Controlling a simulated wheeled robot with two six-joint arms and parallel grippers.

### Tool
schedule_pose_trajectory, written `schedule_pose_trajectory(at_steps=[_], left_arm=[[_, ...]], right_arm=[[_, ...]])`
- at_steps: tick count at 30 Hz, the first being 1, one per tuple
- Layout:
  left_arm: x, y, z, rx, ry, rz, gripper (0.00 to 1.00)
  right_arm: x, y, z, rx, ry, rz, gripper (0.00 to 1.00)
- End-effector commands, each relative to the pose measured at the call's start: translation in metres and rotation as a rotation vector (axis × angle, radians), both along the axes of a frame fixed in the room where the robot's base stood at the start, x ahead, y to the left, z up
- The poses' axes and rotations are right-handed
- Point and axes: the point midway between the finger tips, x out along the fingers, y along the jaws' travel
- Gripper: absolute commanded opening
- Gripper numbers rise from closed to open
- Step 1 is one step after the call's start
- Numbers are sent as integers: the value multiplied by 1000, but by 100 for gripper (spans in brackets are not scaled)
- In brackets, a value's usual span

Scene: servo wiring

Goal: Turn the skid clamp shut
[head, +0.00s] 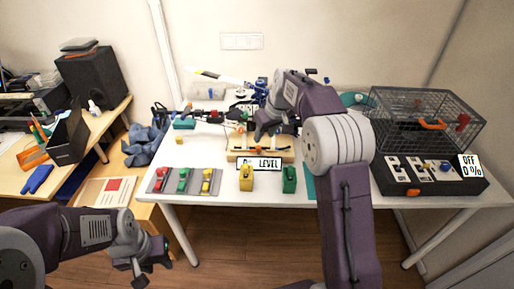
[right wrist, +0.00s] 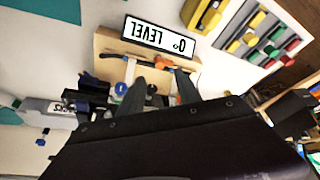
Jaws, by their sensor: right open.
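The wooden skid stand (head: 240,156) stands mid-table behind the "0° LEVEL" sign (head: 262,164). The right wrist view shows its wooden base (right wrist: 108,46), a dark rod along it, a blue knob (right wrist: 121,88) and a small orange part (right wrist: 176,71); I cannot tell for sure which part is the clamp or how it is turned. My right gripper (head: 265,130) is over the stand. In the right wrist view its fingers (right wrist: 161,88) are apart, near the orange part, with nothing seen gripped. My left gripper (head: 152,270) is low, off the table's front left, apparently open and empty.
A yellow piece (head: 246,178) and a green piece (head: 289,179) stand at the front. A tray (head: 156,186) of coloured pieces lies left of them. A wire cage (head: 415,115) on a black control box (head: 385,180) fills the right. My right arm crosses the table's middle right.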

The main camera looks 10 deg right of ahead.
Motion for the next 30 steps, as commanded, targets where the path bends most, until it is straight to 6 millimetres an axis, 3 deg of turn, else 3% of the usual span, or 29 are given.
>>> schedule_pose_trajectory(at_steps=[3,9,14,21,26,30], left_arm=[[0,0,-7,0,0,0,36],[0,0,-13,0,0,0,36],[0,0,-14,0,0,0,36],[0,0,-14,0,0,0,36],[0,0,-14,0,0,0,36],[0,0,-14,0,0,0,36]], right_arm=[[8,3,-28,0,5,1,41],[23,8,-61,0,2,0,41],[28,10,-72,0,0,0,41],[28,10,-73,-1,0,0,41],[28,10,-73,0,0,0,0],[28,10,-73,-1,0,-1,0]])
